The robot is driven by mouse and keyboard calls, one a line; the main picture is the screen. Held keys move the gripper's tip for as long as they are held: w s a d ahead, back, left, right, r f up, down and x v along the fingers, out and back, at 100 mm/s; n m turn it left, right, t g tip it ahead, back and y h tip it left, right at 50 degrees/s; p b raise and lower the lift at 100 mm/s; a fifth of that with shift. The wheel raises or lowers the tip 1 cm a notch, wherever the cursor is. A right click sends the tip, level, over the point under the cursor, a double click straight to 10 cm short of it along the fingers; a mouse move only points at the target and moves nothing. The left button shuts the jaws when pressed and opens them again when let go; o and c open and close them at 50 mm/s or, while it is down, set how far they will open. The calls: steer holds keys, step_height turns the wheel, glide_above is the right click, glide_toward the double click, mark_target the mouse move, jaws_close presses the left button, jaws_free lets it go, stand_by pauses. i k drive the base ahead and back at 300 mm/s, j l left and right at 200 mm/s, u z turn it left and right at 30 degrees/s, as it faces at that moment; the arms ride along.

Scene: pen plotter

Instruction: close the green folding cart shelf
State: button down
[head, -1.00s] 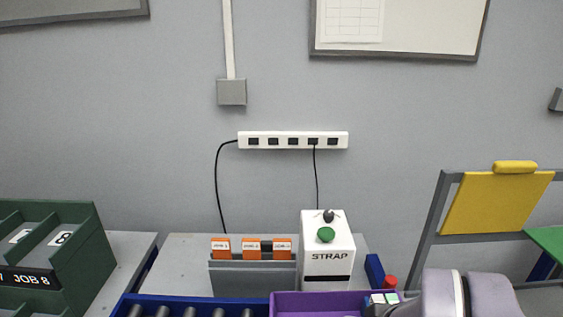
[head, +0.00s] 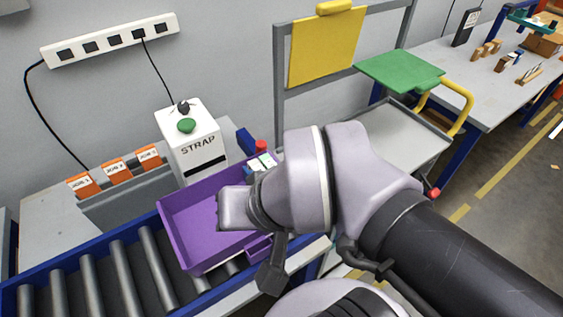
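The green folding shelf (head: 399,70) is a flat panel on the cart at the upper middle right of the head view. It lies out roughly level, so it is open. A yellow panel (head: 327,47) on the same grey cart frame (head: 280,85) stands upright to its left. My arm's end, with my gripper (head: 250,235), is in the foreground over the purple tray, well apart from the green shelf. My own wrist covers much of it, and I cannot make out the finger opening.
The cart's grey lower deck (head: 400,138) and yellow handle (head: 459,104) are near the green shelf. A purple tray (head: 190,240) sits on a roller conveyor (head: 95,270). A white STRAP box (head: 190,140) stands behind it. A workbench (head: 450,75) is at right; floor is clear beyond.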

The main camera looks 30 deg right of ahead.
mark_target(399, 72)
steer(key=j+z, duration=0.15)
steer(key=z, duration=1.85)
steer(key=i+l, duration=0.2)
steer(key=l, duration=0.15)
steer(key=i+l+u, duration=0.15)
steer(key=i+l, duration=0.25)
steer(key=l, duration=0.25)
steer(key=i+l+u, duration=0.15)
steer(key=l, duration=0.2)
